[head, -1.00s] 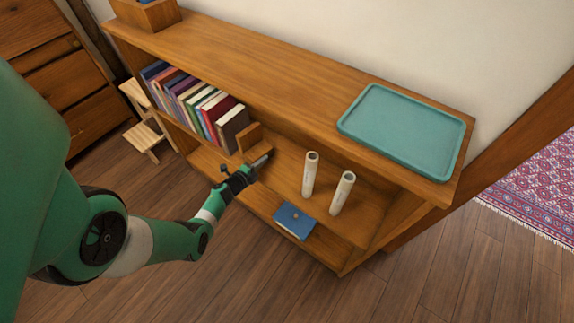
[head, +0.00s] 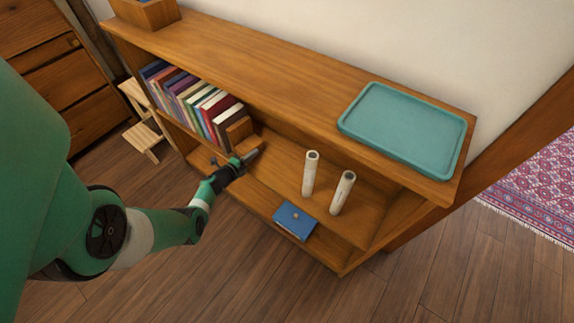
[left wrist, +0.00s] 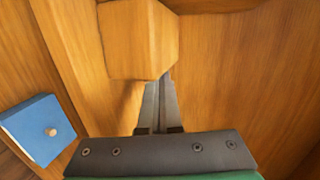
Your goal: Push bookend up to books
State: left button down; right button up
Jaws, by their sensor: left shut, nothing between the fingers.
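A row of books (head: 195,100) stands on the middle shelf at the left. The wooden bookend (head: 239,131) stands at the right end of the row, close against the last brown book; I cannot tell whether they touch. My left gripper (head: 252,155) is shut and empty, low beside the bookend on its right side. In the left wrist view the closed fingers (left wrist: 158,88) reach to the lower edge of the bookend (left wrist: 138,40) and seem to touch it. The books do not show there. My right gripper is out of view.
Two pale upright cylinders (head: 310,174) stand to the right on the same shelf. A blue box (head: 294,221) with a knob lies on the lower shelf. A teal tray (head: 403,128) lies on top. The shelf between gripper and cylinders is clear.

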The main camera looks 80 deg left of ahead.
pick_arm(q)
jog(key=shift+s+a, duration=0.7)
jog(key=shift+a, duration=0.15)
jog(key=shift+w+d, duration=1.3)
jog(key=shift+d, duration=0.3)
